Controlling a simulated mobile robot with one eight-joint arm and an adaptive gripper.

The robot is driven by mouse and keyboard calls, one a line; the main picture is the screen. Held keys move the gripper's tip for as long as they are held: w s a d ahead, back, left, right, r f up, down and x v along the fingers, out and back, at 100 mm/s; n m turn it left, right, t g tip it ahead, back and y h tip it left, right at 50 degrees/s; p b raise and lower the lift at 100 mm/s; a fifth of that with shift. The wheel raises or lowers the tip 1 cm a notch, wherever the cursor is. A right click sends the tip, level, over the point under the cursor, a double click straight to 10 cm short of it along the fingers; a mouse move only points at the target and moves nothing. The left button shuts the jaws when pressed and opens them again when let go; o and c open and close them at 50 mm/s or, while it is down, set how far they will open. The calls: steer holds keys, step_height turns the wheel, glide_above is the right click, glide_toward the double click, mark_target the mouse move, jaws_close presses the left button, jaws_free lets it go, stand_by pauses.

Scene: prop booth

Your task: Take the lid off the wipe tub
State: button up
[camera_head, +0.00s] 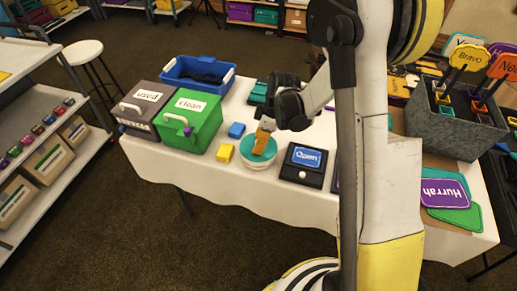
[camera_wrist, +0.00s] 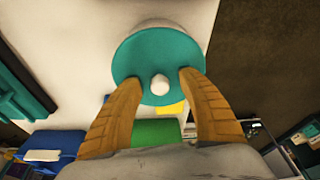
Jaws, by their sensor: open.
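The wipe tub (camera_head: 255,164) is a white round tub near the front edge of the table. Its teal lid (camera_head: 268,148) lies on top; in the wrist view the lid (camera_wrist: 158,50) is a teal disc with a white round knob (camera_wrist: 159,85). My gripper (camera_head: 260,143) is over the tub with its orange fingers pointing down. In the wrist view my gripper (camera_wrist: 158,88) is open, one finger on each side of the knob, with gaps between. The fingertips overlap the lid's near edge; I cannot tell whether they touch it.
A green "clean" box (camera_head: 203,128) and grey "used" box (camera_head: 138,122) stand farther left. A black "Open" sign box (camera_head: 304,179) is close on the right. Teal items (camera_head: 258,93) lie behind.

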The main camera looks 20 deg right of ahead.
steer(key=shift+r, duration=0.1)
jaws_close()
